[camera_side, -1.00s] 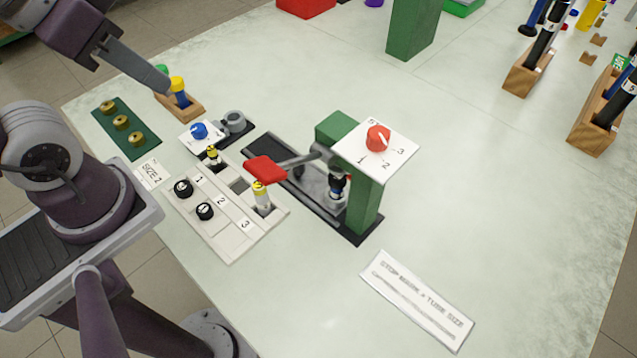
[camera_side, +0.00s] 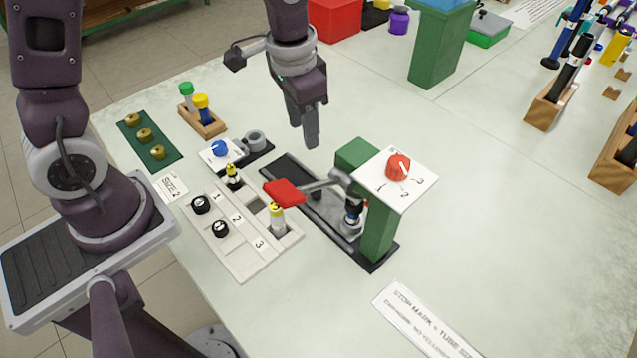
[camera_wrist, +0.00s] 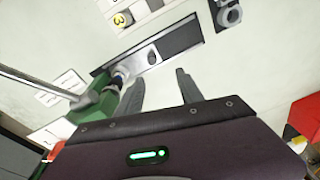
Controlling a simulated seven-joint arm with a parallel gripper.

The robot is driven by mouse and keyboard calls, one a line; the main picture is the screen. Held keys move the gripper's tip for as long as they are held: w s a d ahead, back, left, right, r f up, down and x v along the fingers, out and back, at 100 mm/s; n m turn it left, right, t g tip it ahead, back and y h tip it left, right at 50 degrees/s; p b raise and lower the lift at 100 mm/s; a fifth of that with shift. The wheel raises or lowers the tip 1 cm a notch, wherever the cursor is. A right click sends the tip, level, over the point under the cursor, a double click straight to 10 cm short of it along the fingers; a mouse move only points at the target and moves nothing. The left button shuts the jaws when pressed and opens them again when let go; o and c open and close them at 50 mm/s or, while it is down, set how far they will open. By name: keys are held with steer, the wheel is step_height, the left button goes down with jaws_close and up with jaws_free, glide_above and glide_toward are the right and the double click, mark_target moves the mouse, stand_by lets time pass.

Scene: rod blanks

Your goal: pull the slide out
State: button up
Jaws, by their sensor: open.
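The press stands mid-table in the side view: a green column (camera_side: 378,232) on a long black base with a grey slide (camera_side: 325,208) in its track. A lever with a red handle (camera_side: 284,191) reaches out to the left over the track. My gripper (camera_side: 312,140) is above the table, behind the far end of the track, open and empty. In the wrist view the two fingers (camera_wrist: 160,90) are apart, with the track (camera_wrist: 165,48) beyond their tips. The slide's far end is partly hidden.
A red dial (camera_side: 398,166) sits on a white plate atop the press. A white numbered block (camera_side: 243,262) with black knobs stands left of the track. A blue dial (camera_side: 219,148), a wooden holder (camera_side: 207,122) with two capped tubes and a green tray (camera_side: 165,160) lie farther left.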

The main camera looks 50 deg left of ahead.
steer(key=g, duration=0.1)
glide_toward(335, 207)
steer(key=shift+m, duration=0.4)
steer(key=a, duration=0.3)
steer(key=a+r, duration=0.1)
steer(key=a, duration=0.1)
steer(key=shift+s+a, duration=0.1)
step_height(335, 207, down, 7)
steer(key=shift+f, duration=0.1)
jaws_close()
